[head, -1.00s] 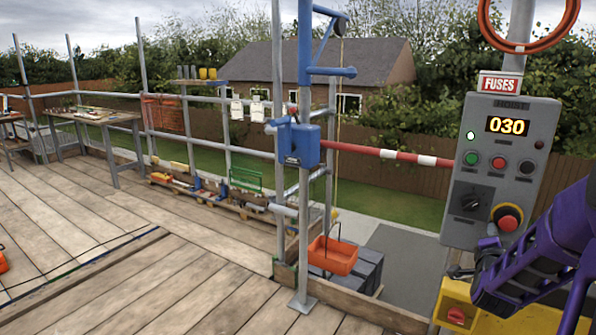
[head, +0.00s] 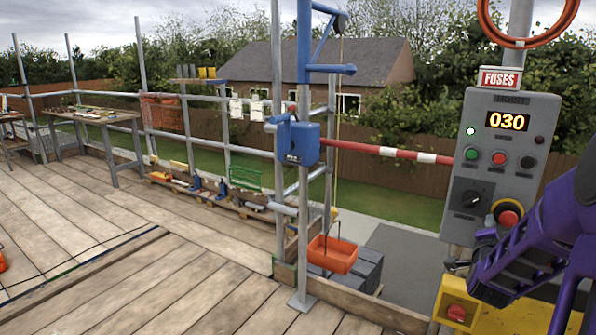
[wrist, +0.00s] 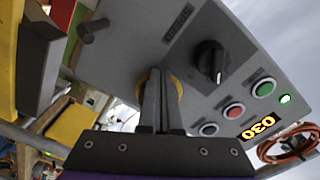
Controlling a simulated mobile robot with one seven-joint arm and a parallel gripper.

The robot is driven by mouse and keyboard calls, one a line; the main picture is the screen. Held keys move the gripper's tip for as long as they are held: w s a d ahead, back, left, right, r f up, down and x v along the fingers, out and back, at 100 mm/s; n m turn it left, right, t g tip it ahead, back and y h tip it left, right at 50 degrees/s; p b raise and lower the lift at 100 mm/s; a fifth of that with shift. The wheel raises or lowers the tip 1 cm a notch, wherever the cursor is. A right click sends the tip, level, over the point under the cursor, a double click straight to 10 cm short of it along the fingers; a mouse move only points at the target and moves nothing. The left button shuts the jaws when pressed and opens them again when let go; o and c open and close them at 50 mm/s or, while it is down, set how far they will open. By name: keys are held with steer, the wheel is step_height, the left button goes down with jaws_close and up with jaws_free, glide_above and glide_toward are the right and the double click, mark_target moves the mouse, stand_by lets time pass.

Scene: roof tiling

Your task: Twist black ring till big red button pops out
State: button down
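The big red button (head: 509,218) sits low on the grey control panel (head: 518,142), with a black ring (head: 503,207) and a yellow backing around it. In the wrist view the panel (wrist: 215,20) is turned, and a yellow arc (wrist: 176,86) shows beside my fingers; the red button is hidden behind them. My gripper (wrist: 160,78) points at the panel there with its two dark fingers together and nothing visible between them. I cannot tell whether the fingertips touch the ring. In the head view my purple wrist is just below and right of the button.
The panel also has a black rotary knob (head: 469,199), a green button (head: 472,153), a red button (head: 499,158) and a display (head: 507,121) reading 030. A yellow box (head: 457,303) is below. A red-and-white bar (head: 390,152) extends left of the panel.

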mark_target(509, 229)
steer(key=v, duration=0.6)
steer(key=shift+a, duration=0.1)
steer(key=s+d+f+n+p, duration=0.1)
steer(key=s+d+f+n, duration=0.2)
steer(key=n, duration=0.9)
steer(key=shift+d+r+x, duration=0.15)
steer(key=shift+r+x, duration=0.05)
steer(key=shift+x, duration=1.55)
steer(key=shift+d+r+x, duration=0.1)
steer(key=shift+r+x, duration=0.1)
steer(key=shift+x, duration=1.6)
steer(key=shift+s, duration=0.15)
